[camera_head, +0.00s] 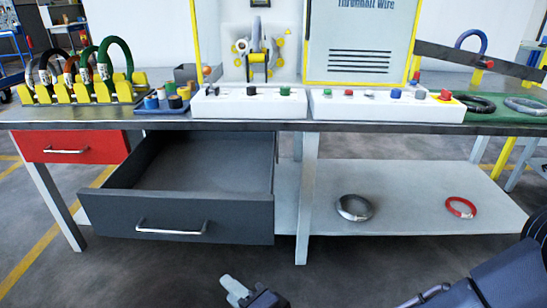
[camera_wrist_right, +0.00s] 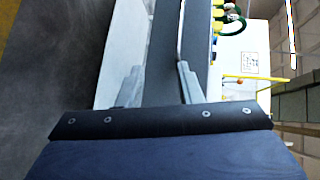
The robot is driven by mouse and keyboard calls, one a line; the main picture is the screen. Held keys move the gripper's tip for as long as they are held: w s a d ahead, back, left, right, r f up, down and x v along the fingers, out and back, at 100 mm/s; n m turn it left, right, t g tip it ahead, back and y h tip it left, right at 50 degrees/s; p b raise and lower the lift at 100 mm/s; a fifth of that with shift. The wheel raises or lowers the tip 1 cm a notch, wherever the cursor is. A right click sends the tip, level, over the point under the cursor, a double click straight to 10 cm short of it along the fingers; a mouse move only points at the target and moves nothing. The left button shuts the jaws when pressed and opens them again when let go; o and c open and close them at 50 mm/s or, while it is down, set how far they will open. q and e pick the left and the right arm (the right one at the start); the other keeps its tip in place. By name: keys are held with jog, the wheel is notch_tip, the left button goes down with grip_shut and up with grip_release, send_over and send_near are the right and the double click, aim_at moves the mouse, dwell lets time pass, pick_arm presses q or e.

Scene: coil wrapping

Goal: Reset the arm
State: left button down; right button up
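My right gripper (camera_head: 237,288) is at the bottom of the head view, in front of and apart from the open dark grey drawer (camera_head: 180,215). In the right wrist view my right gripper (camera_wrist_right: 160,68) has its two fingers spread with nothing between them. That view is turned sideways and shows a dark drawer front and the bright bar of a handle (camera_wrist_right: 181,25) beyond the fingers. The drawer stands pulled out under the workbench (camera_head: 300,126), and its visible inside looks empty. My left gripper is not in view.
A shut red drawer (camera_head: 70,148) is left of the open one. A grey coil (camera_head: 354,208) and a red coil (camera_head: 461,207) lie on the lower shelf (camera_head: 400,180). Button panels, coils in a yellow rack (camera_head: 85,92) and a winding machine are on the bench.

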jog(key=d+f+n+g+h, duration=0.15)
jog(key=d+n+h, duration=0.35)
jog(key=d, duration=1.2)
jog(key=s+d+n+g+h+p, duration=0.15)
jog(key=s+d+g, duration=0.25)
jog(key=s+d, duration=0.65)
notch_tip(320, 180, up, 33)
jog(key=w+p, duration=0.1)
jog(key=p, duration=3.1)
jog(key=shift+a, duration=0.15)
jog(key=shift+w+n, duration=0.1)
jog(key=shift+n, duration=0.15)
